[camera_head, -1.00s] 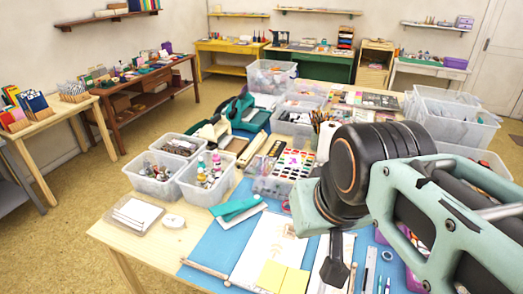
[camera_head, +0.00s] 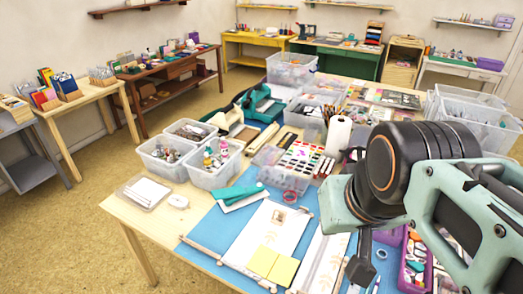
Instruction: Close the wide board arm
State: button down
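I cannot tell for sure which thing is the wide board arm. On the large table lies a flat teal piece (camera_head: 233,192) with a white edge or plate under it, left of the middle; whether it is hinged is unclear. Farther back, a dark teal machine (camera_head: 257,101) stands partly behind bins. My gripper (camera_head: 360,270) hangs at the lower right, over the front part of the table and apart from the teal pieces. Only one dark finger-like part shows clearly, so its opening is unclear. My arm hides part of the table's right side.
A blue mat (camera_head: 205,238) with papers and yellow notes (camera_head: 272,265) covers the table front. Clear bins of bottles (camera_head: 214,165), a stamp or ink palette (camera_head: 302,155) and a paper roll (camera_head: 338,135) crowd the middle. Open floor (camera_head: 70,235) lies to the left.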

aim_at(197, 246)
jog(key=i+j+u, duration=0.15)
jog(key=u, duration=0.8)
jog(key=k, duration=0.15)
jog(key=l+u, duration=0.05)
